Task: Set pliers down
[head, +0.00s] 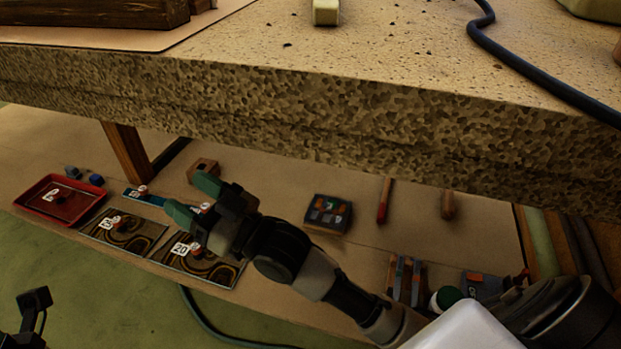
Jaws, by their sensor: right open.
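My right gripper (193,198), with teal fingertips, reaches in from the lower right over the low shelf under the bench. Its fingers are apart, and I see nothing held between them. A blue strip (152,199) with small red and white pieces lies beside and partly behind the fingers. I cannot pick out the pliers with certainty; small tools near the gripper are too small or partly covered. A black part of my left arm (34,310) shows at the lower left corner; its fingers cannot be made out.
The thick speckled bench edge (300,110) overhangs above.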

